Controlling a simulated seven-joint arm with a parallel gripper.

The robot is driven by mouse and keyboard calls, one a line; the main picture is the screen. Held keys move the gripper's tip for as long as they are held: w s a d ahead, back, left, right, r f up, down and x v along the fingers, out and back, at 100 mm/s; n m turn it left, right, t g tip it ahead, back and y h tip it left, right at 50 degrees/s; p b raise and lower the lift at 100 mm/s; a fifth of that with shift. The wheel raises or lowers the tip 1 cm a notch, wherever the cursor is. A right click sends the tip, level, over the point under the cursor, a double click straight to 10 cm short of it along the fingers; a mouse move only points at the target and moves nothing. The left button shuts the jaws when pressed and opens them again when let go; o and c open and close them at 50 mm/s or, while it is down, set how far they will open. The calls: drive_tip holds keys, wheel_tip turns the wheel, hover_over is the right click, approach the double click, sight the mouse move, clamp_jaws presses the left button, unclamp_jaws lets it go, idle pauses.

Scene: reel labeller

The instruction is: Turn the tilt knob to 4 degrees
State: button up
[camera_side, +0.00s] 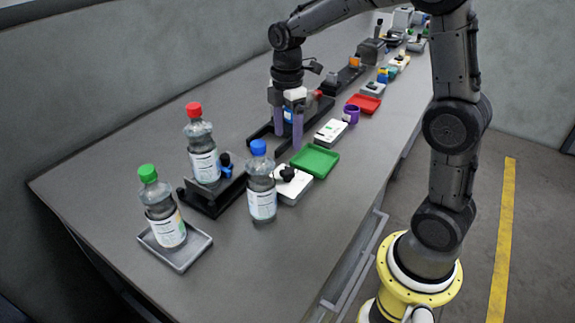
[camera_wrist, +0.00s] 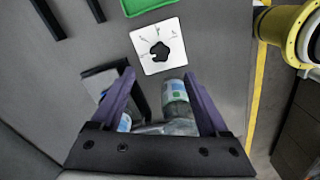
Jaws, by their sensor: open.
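A black knob (camera_side: 287,174) sits on a white square plate (camera_side: 290,192) near the front edge of the bench, beside the green tray. In the wrist view the knob (camera_wrist: 160,51) is a dark lobed shape on the white plate (camera_wrist: 150,67), with several small dial marks fanned above it. The marks are too small to read, and I cannot tell where the knob points. My gripper (camera_side: 288,140) is open, its purple fingers pointing down behind the green tray, apart from the knob. In the wrist view my gripper (camera_wrist: 159,77) shows the plate beyond its fingertips.
A blue-capped bottle (camera_side: 262,190) stands close to the plate. A red-capped bottle (camera_side: 203,150) stands on a black stand (camera_side: 208,205), and a green-capped bottle (camera_side: 163,215) on a grey tray (camera_side: 194,253). The green tray (camera_side: 315,160) borders the plate; a white device (camera_side: 331,131) lies behind it.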

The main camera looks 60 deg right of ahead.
sight(287, 170)
wheel_tip(287, 170, down, 10)
drive_tip(key=shift+f, duration=0.1)
idle(0.4)
clamp_jaws()
